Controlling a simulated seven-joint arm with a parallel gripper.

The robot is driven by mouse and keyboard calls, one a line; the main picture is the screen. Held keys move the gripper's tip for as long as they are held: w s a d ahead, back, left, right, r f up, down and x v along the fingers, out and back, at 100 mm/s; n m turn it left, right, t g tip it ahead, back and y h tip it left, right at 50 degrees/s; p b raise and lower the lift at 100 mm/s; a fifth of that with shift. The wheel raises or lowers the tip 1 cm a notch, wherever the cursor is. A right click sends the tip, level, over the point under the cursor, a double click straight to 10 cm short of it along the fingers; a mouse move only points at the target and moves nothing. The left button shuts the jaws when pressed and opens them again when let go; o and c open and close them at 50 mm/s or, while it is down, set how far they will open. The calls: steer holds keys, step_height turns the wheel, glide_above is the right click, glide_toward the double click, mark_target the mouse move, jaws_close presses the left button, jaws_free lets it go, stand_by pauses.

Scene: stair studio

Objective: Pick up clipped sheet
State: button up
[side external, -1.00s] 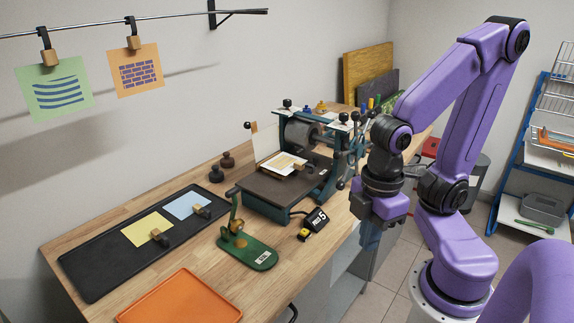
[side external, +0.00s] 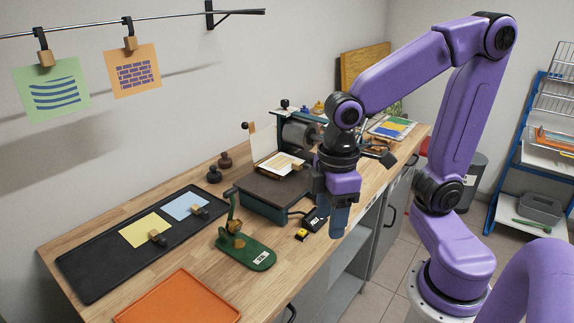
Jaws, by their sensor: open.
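Several sheets carry clips. A yellow sheet (side external: 138,230) and a light blue sheet (side external: 183,206) lie on a black tray (side external: 90,283), each with a dark clip at its lower right. A white and yellow printed sheet (side external: 279,163) with a wooden clip (side external: 298,165) lies on the press. A green sheet (side external: 50,92) and an orange sheet (side external: 133,76) hang from a rail by wooden clips. My gripper (side external: 334,226) points down at the bench's front side, right of the press and apart from every sheet. It is open; nothing shows in it.
The press (side external: 265,194) stands mid-bench, partly hidden by my arm. A green stapler-like tool (side external: 246,250), a yellow tape measure (side external: 301,234) and a dark block (side external: 316,218) stand in front of it. An orange tray (side external: 180,300) lies at the near edge.

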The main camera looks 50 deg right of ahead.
steer(key=w+d+r+m, duration=0.1)
steer(key=w+r+m, duration=0.2)
steer(key=w, duration=0.7)
step_height(320, 180, up, 4)
steer(key=m, duration=0.7)
glide_above(296, 162)
steer(key=f, duration=1.1)
steer(key=shift+a, duration=0.35)
steer(key=shift+d+f, duration=0.15)
steer(key=shift+f, duration=1.3)
steer(key=shift+d+f, duration=0.15)
steer(key=shift+f, duration=1.25)
jaws_close()
